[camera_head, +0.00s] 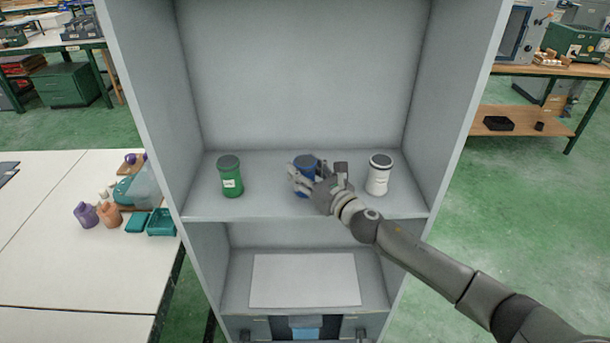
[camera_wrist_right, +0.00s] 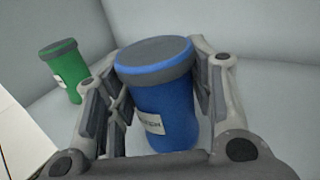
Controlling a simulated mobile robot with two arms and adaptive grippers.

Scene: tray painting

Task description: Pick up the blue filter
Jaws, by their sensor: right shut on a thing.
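The blue filter (camera_head: 305,161) is a blue cylinder with a dark grey lid, on the cabinet's upper shelf between the green and white filters. My right gripper (camera_head: 306,182) reaches in from the right and covers much of it in the head view. In the right wrist view, the blue filter (camera_wrist_right: 165,105) stands upright between the two fingers of my right gripper (camera_wrist_right: 155,100), which is shut on its sides. A pale label shows low on its side. My left gripper is not in view.
A green filter (camera_head: 230,177) stands to the left and a white filter (camera_head: 379,175) close to the right of my gripper. Cabinet side walls (camera_head: 440,90) bound the shelf. A lower shelf holds a pale sheet (camera_head: 305,280). A white table (camera_head: 80,250) with bottles stands left.

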